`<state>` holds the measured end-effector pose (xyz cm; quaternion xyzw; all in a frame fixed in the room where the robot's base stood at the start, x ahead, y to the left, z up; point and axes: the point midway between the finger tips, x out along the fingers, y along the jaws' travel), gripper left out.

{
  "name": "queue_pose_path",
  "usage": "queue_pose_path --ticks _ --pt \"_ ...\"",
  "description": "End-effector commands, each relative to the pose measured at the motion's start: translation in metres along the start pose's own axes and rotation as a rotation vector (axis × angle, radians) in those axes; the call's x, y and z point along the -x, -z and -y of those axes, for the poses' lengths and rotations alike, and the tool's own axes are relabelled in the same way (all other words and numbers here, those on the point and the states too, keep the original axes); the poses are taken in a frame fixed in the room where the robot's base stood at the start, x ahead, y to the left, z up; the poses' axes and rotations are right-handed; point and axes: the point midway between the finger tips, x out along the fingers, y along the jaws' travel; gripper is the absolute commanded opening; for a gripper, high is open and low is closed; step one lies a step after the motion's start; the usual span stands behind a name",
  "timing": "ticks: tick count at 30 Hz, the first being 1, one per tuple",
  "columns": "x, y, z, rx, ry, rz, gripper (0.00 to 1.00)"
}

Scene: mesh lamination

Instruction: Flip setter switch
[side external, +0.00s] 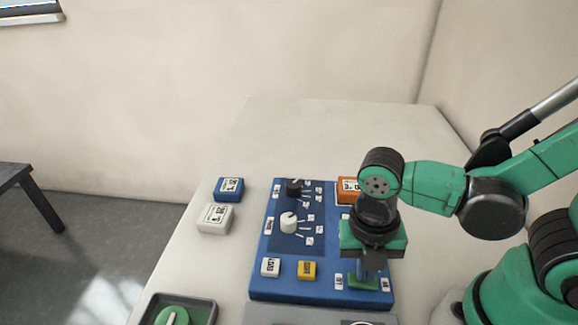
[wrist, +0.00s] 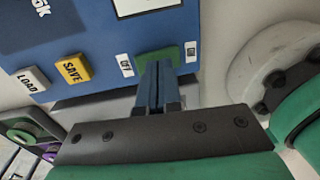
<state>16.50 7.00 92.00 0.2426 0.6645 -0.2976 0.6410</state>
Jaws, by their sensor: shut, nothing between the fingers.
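The blue control panel (side external: 262,283) lies on the pale table. A green switch (side external: 357,284) sits near its front right corner, between two small white labels. It also shows in the wrist view (wrist: 150,56), partly hidden by my fingers; which way it is tipped I cannot tell. My gripper (side external: 366,273) points down right over the switch. In the wrist view its blue fingers (wrist: 157,66) are shut together and empty, with the tips at the switch. Whether they touch it I cannot tell.
Left of the switch are a white LOAD button (side external: 270,267) and a yellow SAVE button (side external: 307,270). Behind are a black knob (side external: 293,188) and a white knob (side external: 288,222). Blue (side external: 229,188), white (side external: 215,218) and orange (side external: 348,190) blocks stand around.

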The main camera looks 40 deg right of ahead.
Motion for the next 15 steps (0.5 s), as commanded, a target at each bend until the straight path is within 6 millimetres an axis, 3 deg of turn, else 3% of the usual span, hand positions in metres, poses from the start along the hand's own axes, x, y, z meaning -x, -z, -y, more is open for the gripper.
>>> queue_pose_path --ticks 8,15 --pt "0.003 0.000 0.000 0.000 0.000 0.000 0.00" --pt "0.021 0.000 0.005 0.000 0.000 0.000 0.00"
